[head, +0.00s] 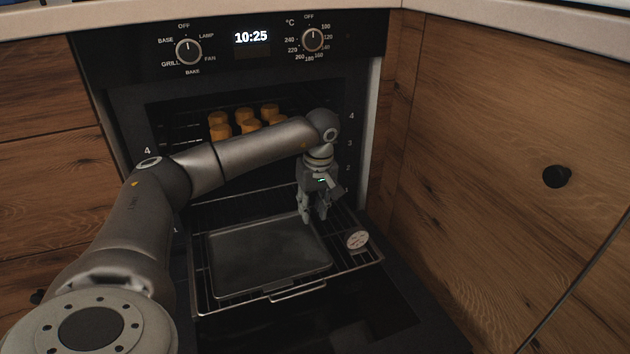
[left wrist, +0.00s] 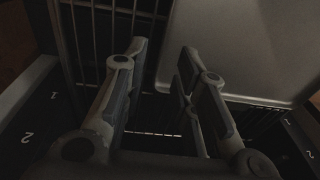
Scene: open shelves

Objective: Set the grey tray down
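The grey tray (head: 268,258) lies flat on the pulled-out wire rack of the oven. My left gripper (head: 315,220) points down at the tray's right edge, towards its back corner. In the left wrist view, the tray (left wrist: 245,50) fills the upper right. The fingers of my left gripper (left wrist: 162,52) are apart there, with the tray's edge showing between them and the right finger overlapping the tray in the picture. Nothing is clamped between them. Whether a finger touches the tray cannot be told. My right gripper is not in view.
The wire rack (head: 343,262) extends from the oven. A round pale disc with dark marks (head: 357,240) is at its right side. Several orange-brown baked pieces (head: 250,125) sit higher inside the oven. A wooden cabinet front (head: 500,170) bounds the right side.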

